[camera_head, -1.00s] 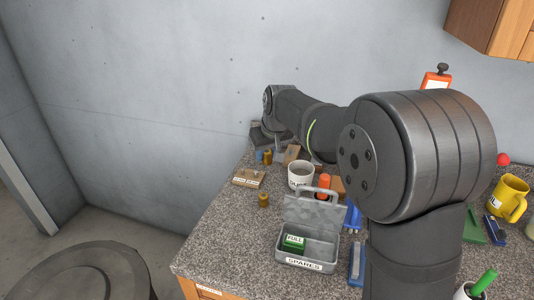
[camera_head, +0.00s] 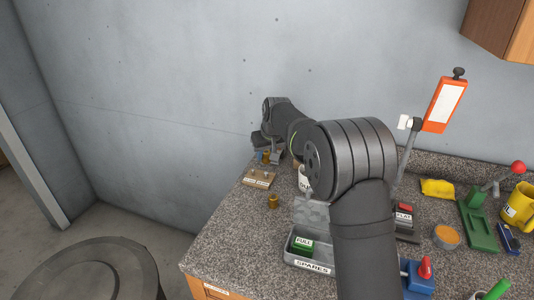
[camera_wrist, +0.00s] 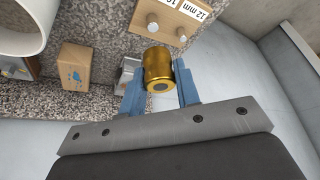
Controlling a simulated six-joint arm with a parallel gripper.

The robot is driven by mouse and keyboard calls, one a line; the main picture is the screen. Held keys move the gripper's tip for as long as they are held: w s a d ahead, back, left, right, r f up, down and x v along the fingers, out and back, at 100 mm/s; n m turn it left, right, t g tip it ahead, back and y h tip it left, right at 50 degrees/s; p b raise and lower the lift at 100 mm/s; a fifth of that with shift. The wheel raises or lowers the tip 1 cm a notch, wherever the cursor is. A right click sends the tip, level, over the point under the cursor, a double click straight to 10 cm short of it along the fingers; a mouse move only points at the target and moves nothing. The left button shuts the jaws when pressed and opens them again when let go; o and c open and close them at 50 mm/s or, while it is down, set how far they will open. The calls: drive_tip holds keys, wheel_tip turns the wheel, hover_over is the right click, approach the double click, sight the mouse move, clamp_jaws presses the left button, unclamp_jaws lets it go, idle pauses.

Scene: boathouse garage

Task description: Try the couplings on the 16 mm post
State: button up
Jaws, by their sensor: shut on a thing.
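A second brass coupling (camera_head: 273,202) stands on the counter in front of the board.
A white mug (camera_wrist: 22,22) and a wooden block (camera_wrist: 76,66) stand left in the wrist view. The grey SPARES box (camera_head: 309,266) is open with a green FULL item (camera_head: 302,244) inside. Bare granite counter (camera_head: 228,230) lies left of it.

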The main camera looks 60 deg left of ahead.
sight(268, 161)
drive_tip(key=shift+f, duration=2.2)
drive_tip(key=shift+f, duration=0.25)
drive_tip(key=shift+w, duration=0.1)
